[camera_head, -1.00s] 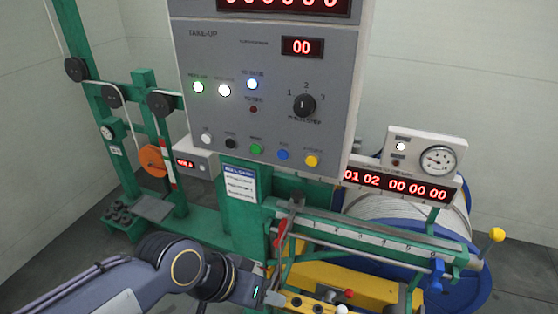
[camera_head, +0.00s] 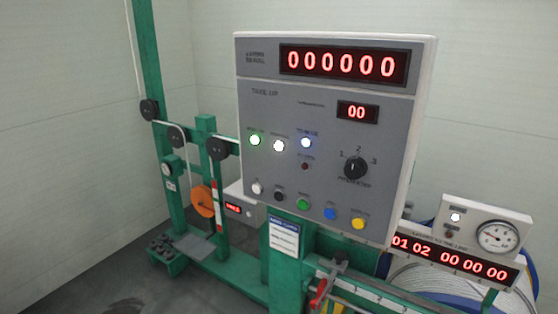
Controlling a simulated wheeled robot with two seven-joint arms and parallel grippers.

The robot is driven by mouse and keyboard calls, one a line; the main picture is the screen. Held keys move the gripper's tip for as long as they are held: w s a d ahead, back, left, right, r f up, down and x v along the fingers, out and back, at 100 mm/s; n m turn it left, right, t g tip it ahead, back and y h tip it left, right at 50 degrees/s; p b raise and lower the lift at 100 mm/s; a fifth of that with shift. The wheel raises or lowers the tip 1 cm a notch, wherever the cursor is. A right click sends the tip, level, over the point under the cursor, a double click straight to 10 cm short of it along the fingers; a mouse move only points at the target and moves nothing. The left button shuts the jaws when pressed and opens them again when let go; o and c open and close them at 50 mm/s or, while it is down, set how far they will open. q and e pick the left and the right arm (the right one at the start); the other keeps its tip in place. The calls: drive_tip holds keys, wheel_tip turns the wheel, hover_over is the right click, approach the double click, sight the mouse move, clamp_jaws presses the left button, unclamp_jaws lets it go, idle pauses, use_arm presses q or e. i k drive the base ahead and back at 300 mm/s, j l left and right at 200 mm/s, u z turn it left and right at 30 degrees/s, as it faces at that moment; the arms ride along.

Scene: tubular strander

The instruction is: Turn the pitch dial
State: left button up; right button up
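The pitch dial (camera_head: 355,168) is a black round knob on the grey take-up panel (camera_head: 270,110). The numbers 1, 2 and 3 stand around it and a label lies beneath it. Its light pointer mark looks turned roughly upward, toward the 2, but is too small to read surely. A small red display (camera_head: 357,112) above the dial reads 00. Neither of my grippers shows in the head view, and nothing touches the dial.
A large display (camera_head: 343,65) reads 000000. A gauge box (camera_head: 485,230) stands at right. A red-handled lever (camera_head: 320,292) is below. Space before the panel is clear.

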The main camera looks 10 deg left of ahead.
sight(355, 169)
drive_tip(key=l, duration=0.45)
drive_tip(key=k+l+u, duration=0.1)
drive_tip(key=l, duration=0.35)
drive_tip(key=k+l, duration=0.1)
drive_tip(key=l, duration=0.3)
